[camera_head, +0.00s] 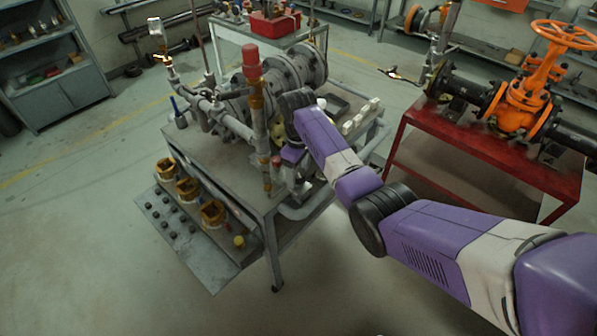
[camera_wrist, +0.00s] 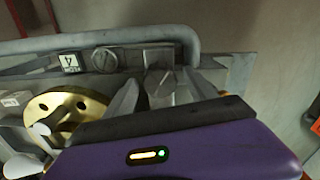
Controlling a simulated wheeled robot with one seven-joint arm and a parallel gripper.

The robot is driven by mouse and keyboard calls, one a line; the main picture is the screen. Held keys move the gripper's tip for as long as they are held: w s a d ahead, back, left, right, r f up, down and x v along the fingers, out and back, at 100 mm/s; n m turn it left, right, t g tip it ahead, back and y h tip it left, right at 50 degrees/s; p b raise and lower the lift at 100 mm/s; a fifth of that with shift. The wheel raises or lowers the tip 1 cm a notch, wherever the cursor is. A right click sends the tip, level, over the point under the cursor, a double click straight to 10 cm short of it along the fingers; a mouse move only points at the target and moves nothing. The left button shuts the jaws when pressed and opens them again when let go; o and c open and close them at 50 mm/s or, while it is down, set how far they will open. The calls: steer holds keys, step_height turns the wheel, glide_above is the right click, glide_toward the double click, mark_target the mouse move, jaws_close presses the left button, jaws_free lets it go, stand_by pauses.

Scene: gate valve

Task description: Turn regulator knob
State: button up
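My gripper (camera_wrist: 162,92) shows in the wrist view with its two grey fingers spread apart. A grey faceted knob-like piece (camera_wrist: 161,86) lies between the fingers, with gaps on both sides. I cannot tell whether this is the regulator knob. A red cap or knob (camera_head: 251,60) tops a brass upright on the bench.
A brass disc (camera_wrist: 62,106), a round slotted part (camera_wrist: 104,60) and a block marked 4 (camera_wrist: 69,62) lie near the fingers. Grey flanged pipework (camera_head: 285,75) stands behind my wrist. An orange valve (camera_head: 525,95) stands on a red table (camera_head: 480,150) at right.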

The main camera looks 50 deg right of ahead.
mark_target(299, 173)
steer(key=shift+r+b, duration=0.45)
steer(key=shift+r, duration=3.45)
